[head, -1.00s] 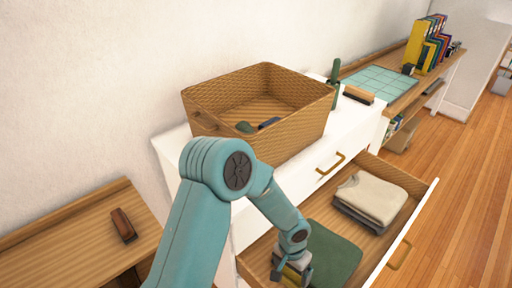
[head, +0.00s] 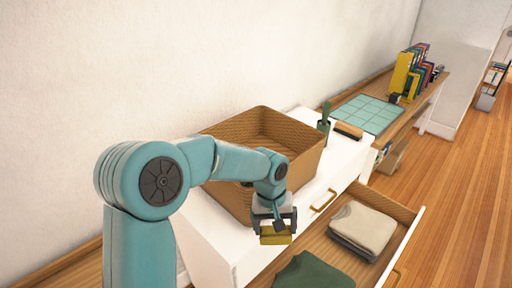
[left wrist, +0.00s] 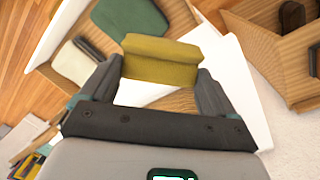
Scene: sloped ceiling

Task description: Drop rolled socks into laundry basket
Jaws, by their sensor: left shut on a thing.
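The laundry basket (head: 300,163) is a woven tan box on the white dresser (head: 219,248). My left gripper (head: 273,228) is shut on rolled yellow socks (head: 275,237), held in front of the basket's near side, outside it. The yellow roll (left wrist: 161,61) sits between both fingers in the left wrist view. In that view the basket (left wrist: 262,42) is at the upper right, with dark items (left wrist: 291,16) inside. My right gripper is not in view.
An open drawer below holds a dark green cloth (head: 313,271) and folded cream and grey clothes (head: 361,230). A desk behind bears a teal mat (head: 369,114) and several binders (head: 408,72).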

